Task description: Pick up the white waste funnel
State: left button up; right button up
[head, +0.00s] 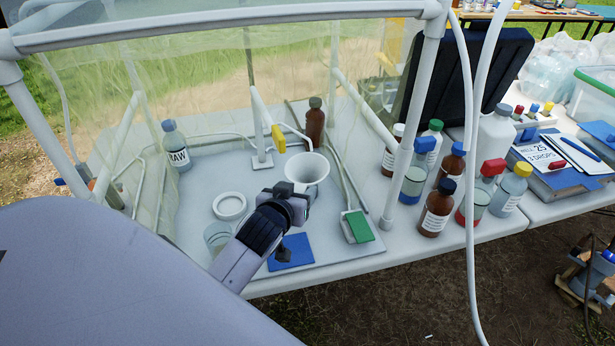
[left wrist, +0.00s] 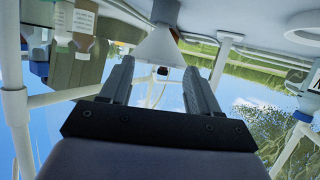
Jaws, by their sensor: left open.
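The white waste funnel (head: 307,170) stands mouth up on the grey tray, inside the clear-walled frame. My left gripper (head: 290,203) is just in front of it, at its near-left side, open and empty. In the left wrist view, which appears upside down, the funnel (left wrist: 158,47) is ahead of the fingertips, roughly centred between the two open fingers (left wrist: 159,72). It looks apart from the fingers, though the exact gap is hard to tell. In the head view, my gripper hides part of the funnel's lower side. My right gripper is not in view.
A white ring-shaped lid (head: 229,206) and a clear beaker (head: 216,236) are left of my gripper. A blue pad (head: 291,252) lies below it. A green-topped block (head: 357,227) is to the right. A brown bottle (head: 315,124) stands behind the funnel; white frame posts surround the area.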

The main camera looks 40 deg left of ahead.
pick_arm(q)
jog(key=shift+x, duration=0.9)
jog(key=c, duration=1.1)
jog(key=shift+r, duration=0.1)
